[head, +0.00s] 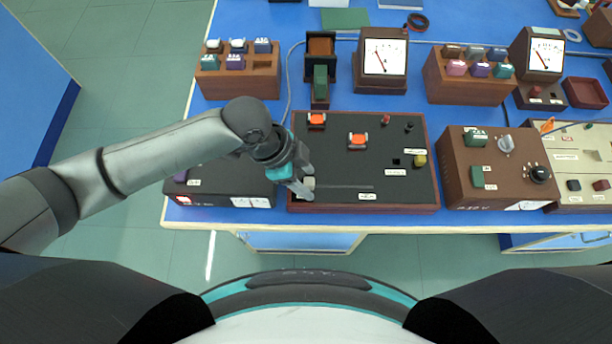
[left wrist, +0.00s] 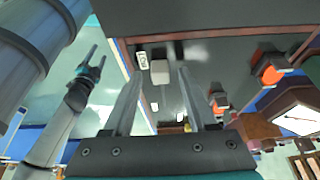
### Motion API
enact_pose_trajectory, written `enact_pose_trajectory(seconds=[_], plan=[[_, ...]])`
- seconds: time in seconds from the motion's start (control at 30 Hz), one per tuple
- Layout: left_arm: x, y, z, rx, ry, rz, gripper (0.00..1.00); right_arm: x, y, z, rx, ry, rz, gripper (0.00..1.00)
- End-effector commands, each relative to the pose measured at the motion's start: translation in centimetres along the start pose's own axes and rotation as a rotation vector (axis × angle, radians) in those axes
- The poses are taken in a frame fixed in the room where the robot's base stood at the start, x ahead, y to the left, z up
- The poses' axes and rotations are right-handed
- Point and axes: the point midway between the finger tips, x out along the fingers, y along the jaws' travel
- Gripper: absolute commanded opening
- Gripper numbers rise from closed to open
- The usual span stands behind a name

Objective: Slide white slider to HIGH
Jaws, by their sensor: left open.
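The white slider (head: 309,182) sits at the left end of a straight slot (head: 345,187) in the dark panel (head: 390,165) of a wood-framed box. In the left wrist view, the slider knob (left wrist: 160,72) shows between and beyond the two fingers, beside a small white label I cannot read for sure. My left gripper (head: 304,188) is open and low over the slider, partly covering it. In the left wrist view the left gripper (left wrist: 157,88) has a clear gap between its fingers. My right gripper (left wrist: 92,62) shows small at the left of that view, away from the panel.
The same panel carries orange-topped parts (head: 357,140), a yellow knob (head: 420,160) and several labels. A dark box (head: 225,180) stands close on the left, a brown knob box (head: 495,165) on the right. An analogue meter (head: 383,60) stands behind.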

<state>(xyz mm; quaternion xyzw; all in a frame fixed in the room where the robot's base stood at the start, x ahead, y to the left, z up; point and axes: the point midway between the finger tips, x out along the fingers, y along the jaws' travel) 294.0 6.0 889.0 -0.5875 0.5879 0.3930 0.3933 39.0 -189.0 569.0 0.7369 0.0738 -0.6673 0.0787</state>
Motion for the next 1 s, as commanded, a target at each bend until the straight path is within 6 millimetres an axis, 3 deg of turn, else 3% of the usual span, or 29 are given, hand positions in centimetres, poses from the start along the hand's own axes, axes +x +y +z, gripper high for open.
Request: enact_pose_trajectory(seconds=[0.27,0.8,1.0], plan=[[0.2,-0.01,-0.01,0.0,0.0,0.0,0.57,0.02,-0.04,0.09,-0.001,-0.001,-0.001,0.59],[0.16,-0.01,0.0,0.0,0.0,0.0,0.0,0.01,-0.1,0.47,0.0,-0.008,-0.001,0.59],[0.16,0.0,0.0,0.0,0.0,0.0,0.0,0.01,-0.1,0.49,0.001,-0.009,-0.001,0.59]])
